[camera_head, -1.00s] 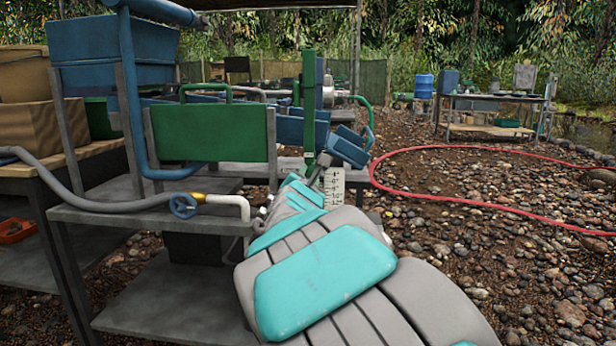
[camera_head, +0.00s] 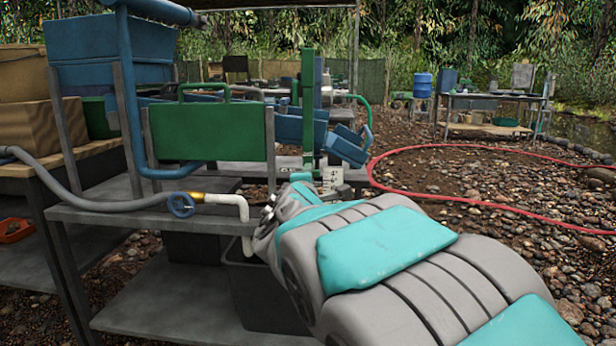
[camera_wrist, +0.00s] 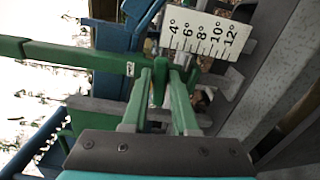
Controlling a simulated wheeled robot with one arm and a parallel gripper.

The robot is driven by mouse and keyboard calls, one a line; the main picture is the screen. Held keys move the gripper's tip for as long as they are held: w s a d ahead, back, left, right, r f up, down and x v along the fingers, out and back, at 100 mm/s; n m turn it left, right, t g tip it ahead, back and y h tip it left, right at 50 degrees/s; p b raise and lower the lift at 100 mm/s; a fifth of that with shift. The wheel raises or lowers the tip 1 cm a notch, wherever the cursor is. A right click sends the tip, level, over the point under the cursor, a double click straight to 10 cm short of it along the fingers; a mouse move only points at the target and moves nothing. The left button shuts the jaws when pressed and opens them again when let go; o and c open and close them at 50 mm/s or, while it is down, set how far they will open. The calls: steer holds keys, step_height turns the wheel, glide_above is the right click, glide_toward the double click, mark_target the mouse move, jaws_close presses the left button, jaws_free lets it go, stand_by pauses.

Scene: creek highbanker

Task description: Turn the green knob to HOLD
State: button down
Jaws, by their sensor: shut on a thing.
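In the wrist view my gripper (camera_wrist: 161,72) has its two green fingers drawn together at the tips. The fingertips are at the green piece beside the scale plate, which I take for the green knob; the fingers hide most of it. A long green bar (camera_wrist: 65,54) runs in from the left to the fingertips and bears a small pale label (camera_wrist: 130,69). In the head view it is the upright green post (camera_head: 308,100). A white scale plate (camera_wrist: 207,34) marked 4° to 12° lies beside the tips. No HOLD mark can be read.
A grey bench (camera_head: 120,213) carries a green panel (camera_head: 210,132), a blue hand wheel (camera_head: 181,204) and a white pipe (camera_head: 232,200). Blue troughs (camera_head: 350,147) stand just beyond the post. A red hose (camera_head: 470,205) lies on open stony ground to the right.

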steer(key=shift+m, duration=0.7)
steer(key=c, duration=0.8)
jaws_free()
steer(key=s, duration=0.7)
steer(key=shift+s, duration=0.4)
